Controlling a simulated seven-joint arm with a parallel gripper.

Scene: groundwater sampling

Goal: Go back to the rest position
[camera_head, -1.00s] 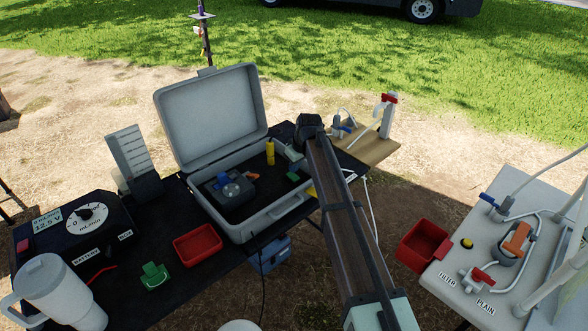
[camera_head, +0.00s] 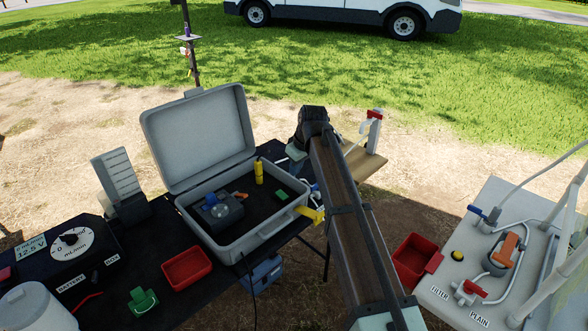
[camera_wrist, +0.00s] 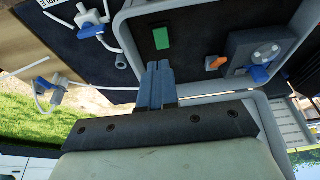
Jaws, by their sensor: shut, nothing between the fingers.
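My gripper shows in the wrist view (camera_wrist: 155,85), its two blue-grey fingers side by side and shut with nothing between them. They hang over the edge of the open grey case, with a green block (camera_wrist: 161,38) in the case just beyond the tips. In the head view my arm reaches from the bottom right up to a dark wrist, behind and right of the open grey case (camera_head: 262,236). The fingertips cannot be made out clearly there.
In the case are a yellow cylinder (camera_head: 259,172) and a dark device with a knob (camera_head: 221,209). A red tray (camera_head: 187,269) stands in front. The raised lid (camera_head: 197,140) stands left of my wrist. A board with valves and tubing (camera_head: 365,167) is close on the right. A white table (camera_head: 490,250) stands at right.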

